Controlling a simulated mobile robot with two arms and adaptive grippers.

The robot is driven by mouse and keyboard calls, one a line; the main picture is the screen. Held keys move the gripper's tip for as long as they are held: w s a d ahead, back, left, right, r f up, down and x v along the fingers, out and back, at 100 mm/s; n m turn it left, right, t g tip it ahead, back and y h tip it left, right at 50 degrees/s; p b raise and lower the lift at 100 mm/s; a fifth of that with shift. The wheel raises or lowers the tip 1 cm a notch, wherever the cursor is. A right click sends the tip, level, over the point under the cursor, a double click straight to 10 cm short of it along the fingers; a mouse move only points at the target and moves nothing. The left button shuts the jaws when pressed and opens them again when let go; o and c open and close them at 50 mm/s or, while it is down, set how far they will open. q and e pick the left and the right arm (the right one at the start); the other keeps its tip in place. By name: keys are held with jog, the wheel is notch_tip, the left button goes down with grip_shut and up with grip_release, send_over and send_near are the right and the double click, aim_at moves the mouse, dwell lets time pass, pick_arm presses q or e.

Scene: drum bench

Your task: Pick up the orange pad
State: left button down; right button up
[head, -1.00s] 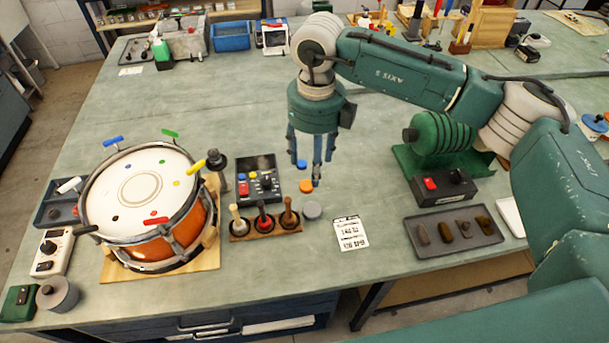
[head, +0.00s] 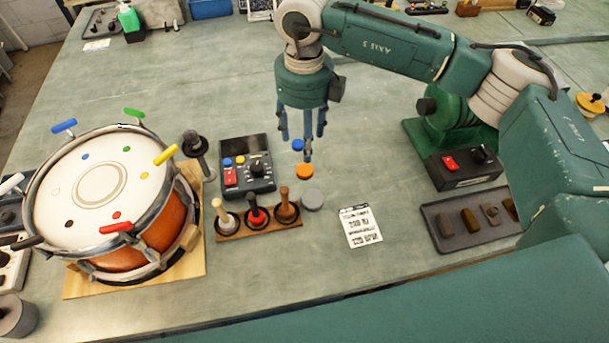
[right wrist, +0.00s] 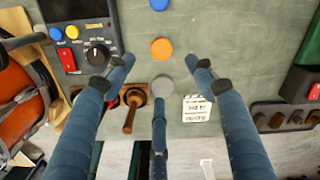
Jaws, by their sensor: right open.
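The orange pad (head: 305,171) is a small round disc lying flat on the bench, between a blue pad (head: 297,145) and a grey pad (head: 312,199). My right gripper (head: 303,145) hangs above these pads with its fingers pointing down, open and empty. In the right wrist view the orange pad (right wrist: 161,49) lies in the gap beyond the spread fingers, with the grey pad (right wrist: 162,88) nearer the middle finger. The fingers appear apart from the pads. My left gripper is in neither view.
A control box (head: 247,167) and a rack of wooden-handled mallets (head: 258,221) stand left of the pads. The drum (head: 103,200) is further left. A printed card (head: 360,226) and a dark tray (head: 470,220) lie to the right. Bench behind the pads is clear.

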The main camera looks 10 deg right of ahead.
jog(key=p, duration=0.2)
send_over(304, 167)
jog(key=f, duration=0.2)
jog(key=s+f, duration=0.1)
jog(key=f, duration=0.1)
jog(key=shift+f, duration=0.3)
jog(key=shift+w+f, duration=0.1)
jog(key=shift+f, duration=0.6)
jog(key=shift+w+f, duration=0.1)
jog(key=shift+f, duration=0.2)
jog(key=f+p, duration=0.2)
jog(key=f, duration=0.1)
jog(key=shift+w+f, duration=0.2)
jog(key=shift+f, duration=0.55)
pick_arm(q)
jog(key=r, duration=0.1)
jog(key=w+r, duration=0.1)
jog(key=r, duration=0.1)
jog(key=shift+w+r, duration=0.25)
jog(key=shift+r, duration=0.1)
pick_arm(e)
jog(key=shift+c, duration=0.3)
jog(key=c, duration=1.2)
